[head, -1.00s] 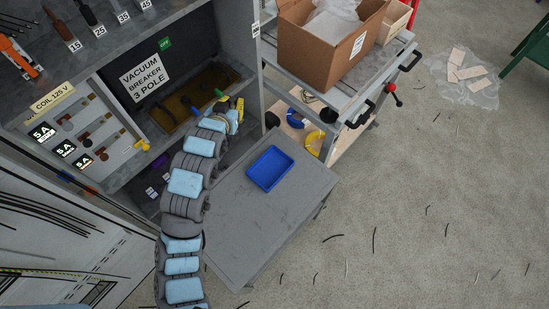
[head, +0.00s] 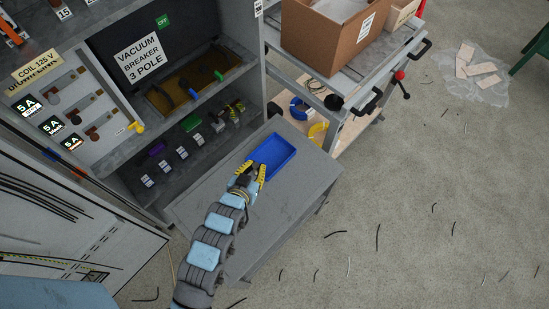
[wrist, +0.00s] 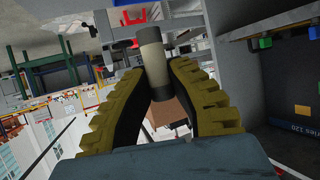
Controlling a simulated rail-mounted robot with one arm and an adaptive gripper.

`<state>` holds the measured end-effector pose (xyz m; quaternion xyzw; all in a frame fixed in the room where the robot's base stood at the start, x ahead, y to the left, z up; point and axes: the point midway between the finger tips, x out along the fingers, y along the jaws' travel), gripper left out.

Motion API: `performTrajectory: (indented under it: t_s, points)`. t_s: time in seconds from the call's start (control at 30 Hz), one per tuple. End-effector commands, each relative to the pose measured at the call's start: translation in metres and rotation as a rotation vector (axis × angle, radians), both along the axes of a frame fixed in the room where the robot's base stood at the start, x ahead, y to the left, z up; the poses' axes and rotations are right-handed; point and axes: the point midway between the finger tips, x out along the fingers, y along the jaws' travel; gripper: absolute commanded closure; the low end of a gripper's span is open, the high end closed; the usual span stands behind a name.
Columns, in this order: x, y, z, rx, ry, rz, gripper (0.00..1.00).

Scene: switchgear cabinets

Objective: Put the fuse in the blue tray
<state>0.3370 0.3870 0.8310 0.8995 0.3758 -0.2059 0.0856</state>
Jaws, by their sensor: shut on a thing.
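The blue tray (head: 277,154) lies on the grey table surface (head: 295,205) below the cabinet; its visible inside looks empty. My gripper (head: 255,168), with yellow ribbed fingers, is at the tray's near-left edge in the head view; how high it is above the tray I cannot tell. In the wrist view my gripper (wrist: 155,68) is shut on the fuse (wrist: 152,60), a pale cylinder with a darker grey lower end. The fuse sticks out past the fingertips. I cannot make out the fuse in the head view.
The open cabinet (head: 190,100) with its vacuum breaker bay and lower shelf of labelled parts stands to the left. A cart (head: 345,95) carrying a cardboard box (head: 325,40) stands behind the tray. Floor on the right is mostly clear, with scattered wire bits.

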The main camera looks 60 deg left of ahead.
Motion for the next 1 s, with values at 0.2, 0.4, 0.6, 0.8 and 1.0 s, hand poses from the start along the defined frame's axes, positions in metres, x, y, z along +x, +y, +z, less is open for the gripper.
performTrajectory:
  t_s: [0.2, 0.4, 0.6, 0.8, 1.0]
  points:
    - [0.002, -0.003, -0.012, 0.001, -0.001, -0.004, 1.0]
    - [0.023, 0.02, -0.025, 0.002, -0.004, -0.006, 1.0]
    - [0.044, 0.043, -0.039, 0.0, -0.005, -0.005, 1.0]
    - [0.062, 0.064, -0.056, -0.003, -0.001, -0.004, 1.0]
    - [0.076, 0.08, -0.082, -0.001, -0.001, -0.004, 1.0]
